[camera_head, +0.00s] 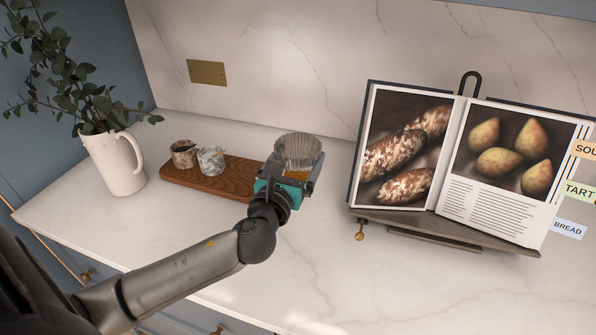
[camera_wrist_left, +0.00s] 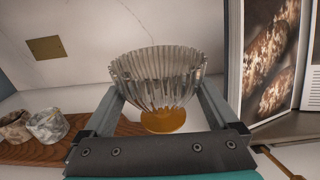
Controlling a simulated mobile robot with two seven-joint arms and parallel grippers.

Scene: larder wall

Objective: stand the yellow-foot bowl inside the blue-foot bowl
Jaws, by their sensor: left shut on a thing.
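The yellow-foot bowl (camera_head: 298,149) is ribbed clear glass and stands upright in the jaws of my left gripper (camera_head: 293,172). In the left wrist view the same bowl (camera_wrist_left: 158,78) shows its amber-yellow foot (camera_wrist_left: 163,121), with one finger of my gripper on each side. My left gripper is shut on it, at the right end of the wooden board. In the head view the foot is hidden behind the gripper. I cannot tell whether the bowl touches the board or counter. No blue-foot bowl shows in either view. My right gripper is out of view.
A wooden board (camera_head: 214,188) carries two small marbled cups (camera_head: 184,153) (camera_head: 211,160). A white jug (camera_head: 114,163) with leafy stems stands at left. An open cookbook (camera_head: 440,160) on a stand is at right. The counter in front of the stand is clear.

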